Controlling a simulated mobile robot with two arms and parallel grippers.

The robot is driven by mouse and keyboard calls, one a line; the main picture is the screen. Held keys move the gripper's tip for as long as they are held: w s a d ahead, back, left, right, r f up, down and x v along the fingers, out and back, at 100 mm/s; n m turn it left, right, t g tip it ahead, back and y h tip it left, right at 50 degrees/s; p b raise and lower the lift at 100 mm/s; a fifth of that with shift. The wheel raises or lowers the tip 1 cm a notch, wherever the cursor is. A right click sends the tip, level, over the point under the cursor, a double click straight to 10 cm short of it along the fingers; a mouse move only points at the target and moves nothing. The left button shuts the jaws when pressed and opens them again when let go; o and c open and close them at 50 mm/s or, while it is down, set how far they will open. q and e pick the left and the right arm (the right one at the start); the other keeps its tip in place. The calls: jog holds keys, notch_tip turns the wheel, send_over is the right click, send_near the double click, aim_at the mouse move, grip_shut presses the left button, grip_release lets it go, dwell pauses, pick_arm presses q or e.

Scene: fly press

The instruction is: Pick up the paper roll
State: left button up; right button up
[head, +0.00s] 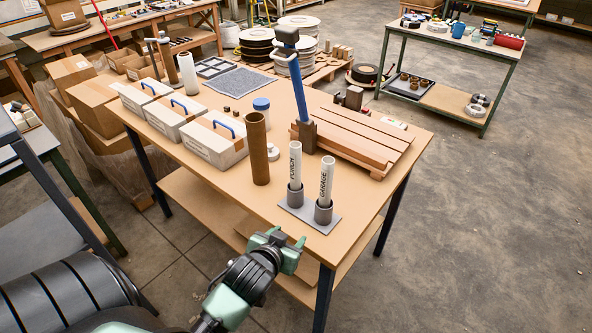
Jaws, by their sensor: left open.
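Two white paper rolls stand upright in grey cups on a grey base plate (308,217) at the table's near corner. The left roll (295,168) has dark lettering hard to read; the right roll (327,182) seems to read "GARAGE". A taller brown tube (257,148) stands upright behind and left of them. Another plain white roll (187,74) stands at the table's far left. Which one is the paper roll I cannot tell for sure. My left gripper (287,238) is open and empty, in front of the base plate and apart from the rolls. My right gripper is out of view.
Three lidded boxes with blue handles (214,144) line the table's left side. A press with a blue lever (299,90) and a slatted wooden board (352,137) fill the right. A blue-lidded jar (261,105) stands behind the tube. The near-left tabletop is bare.

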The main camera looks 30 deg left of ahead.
aim_at(300, 154)
pick_arm(q)
jog(key=w+a+r+t, duration=0.2)
jog(key=w+r, duration=0.1)
jog(key=w+a+r+t+y, duration=0.1)
jog(key=w+a+r+t, duration=0.1)
jog(key=w+r, duration=0.1)
jog(key=w+a+r+n+t, duration=0.1)
jog(key=w+a+r+t, duration=0.1)
jog(key=r, duration=0.3)
jog(key=shift+w+t+y, duration=0.3)
jog(key=shift+w, duration=0.6)
jog(key=x, duration=0.2)
jog(key=p+x, duration=0.1)
jog(key=x, duration=0.1)
jog(key=p+x, duration=0.1)
jog(key=x, duration=0.2)
jog(key=shift+s+a+r, duration=0.1)
jog(key=shift+a+r, duration=0.1)
jog(key=shift+r, duration=0.15)
jog(key=shift+w+a+f, duration=0.1)
jog(key=shift+w+f, duration=0.1)
jog(key=shift+w, duration=0.3)
grip_shut()
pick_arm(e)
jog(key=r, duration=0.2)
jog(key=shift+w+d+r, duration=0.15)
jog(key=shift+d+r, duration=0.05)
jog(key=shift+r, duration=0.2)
